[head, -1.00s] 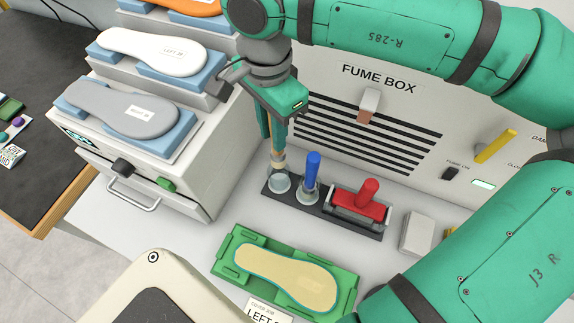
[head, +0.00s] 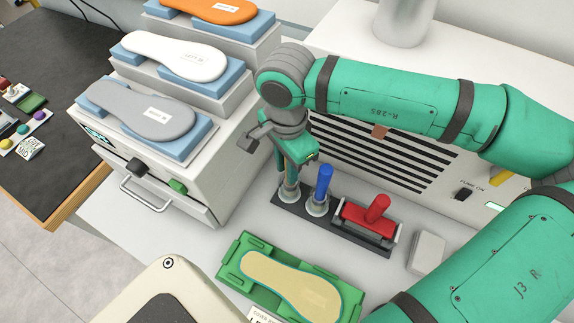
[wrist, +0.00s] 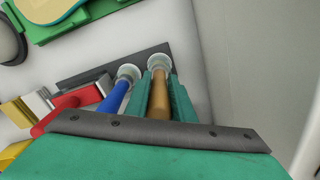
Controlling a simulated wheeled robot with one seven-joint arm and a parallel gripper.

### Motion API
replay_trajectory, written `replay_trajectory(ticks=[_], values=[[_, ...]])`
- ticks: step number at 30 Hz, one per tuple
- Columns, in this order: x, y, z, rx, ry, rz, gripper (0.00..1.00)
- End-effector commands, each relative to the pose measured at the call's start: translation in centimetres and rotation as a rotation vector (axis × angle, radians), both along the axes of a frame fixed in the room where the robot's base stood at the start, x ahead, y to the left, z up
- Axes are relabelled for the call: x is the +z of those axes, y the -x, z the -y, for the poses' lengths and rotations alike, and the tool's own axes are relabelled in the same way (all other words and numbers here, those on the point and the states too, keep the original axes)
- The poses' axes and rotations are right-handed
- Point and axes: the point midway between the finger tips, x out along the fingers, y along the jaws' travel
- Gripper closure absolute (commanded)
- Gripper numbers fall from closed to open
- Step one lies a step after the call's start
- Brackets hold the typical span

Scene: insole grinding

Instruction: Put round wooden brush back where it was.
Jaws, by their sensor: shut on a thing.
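My gripper (head: 289,182) is shut on the round wooden brush, whose brown handle (wrist: 160,98) shows between the green fingers in the wrist view. The brush is upright, with its lower end at the round pale cup at the left end of the dark rack (head: 333,220). In the head view the fingers hide most of the brush. I cannot tell whether its lower end rests fully in the cup. A blue-handled tool (head: 324,182) stands in the cup beside it, close to my fingers.
A red-handled tool (head: 375,212) sits at the rack's right part. A grey block (head: 427,252) lies further right. A green tray with an insole (head: 292,282) is in front. The drawer cabinet (head: 190,190) stands left, the fume box (head: 400,160) behind.

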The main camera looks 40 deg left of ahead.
Motion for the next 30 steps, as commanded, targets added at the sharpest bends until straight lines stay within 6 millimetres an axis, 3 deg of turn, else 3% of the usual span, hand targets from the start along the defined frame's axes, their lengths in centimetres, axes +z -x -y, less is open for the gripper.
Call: replay_trajectory(ticks=[5,6,8,9,20,23,30], values=[[-0.3,0.0,0.0,0.001,0.0,0.0,0.98],[-0.4,0.0,0.0,0.001,0.0,0.0,0.76],[-0.4,0.0,0.0,0.001,0.0,0.0,0.61],[-0.3,0.0,0.0,0.001,0.0,0.0,0.59],[0.2,0.0,0.0,0.001,0.0,0.001,0.59],[1.2,-0.1,0.0,0.001,-0.001,0.002,0.59],[5.9,-0.1,-0.1,-0.001,0.0,0.003,0.59]])
